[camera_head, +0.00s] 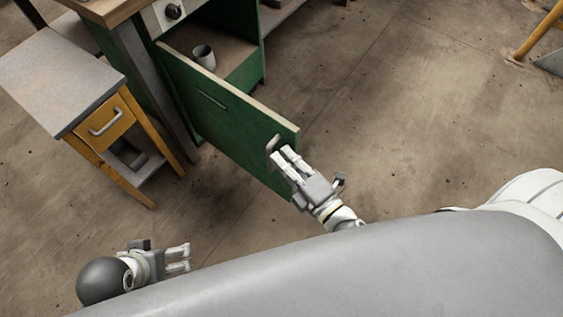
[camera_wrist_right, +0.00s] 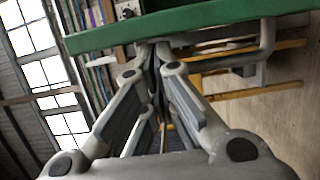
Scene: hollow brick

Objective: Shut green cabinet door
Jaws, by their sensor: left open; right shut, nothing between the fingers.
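The green cabinet door (camera_head: 226,118) stands wide open in the head view, swung out from the green cabinet (camera_head: 245,72). A small metal handle (camera_head: 272,145) sits near its free end. My right gripper (camera_head: 283,156) is shut and empty, with its fingertips right by the handle and the door's free end. In the right wrist view the door's edge (camera_wrist_right: 200,28) crosses the top and the handle (camera_wrist_right: 266,42) is right of the shut fingertips (camera_wrist_right: 153,48). Whether they touch the door, I cannot tell. My left gripper (camera_head: 188,257) is open and empty at the lower left, away from the door.
A grey cup (camera_head: 204,57) stands inside the cabinet. A small grey-topped side table (camera_head: 60,80) with a yellow drawer (camera_head: 106,122) stands left of the door. The concrete floor (camera_head: 400,110) right of the door is clear. A yellow frame (camera_head: 540,30) is at the far right.

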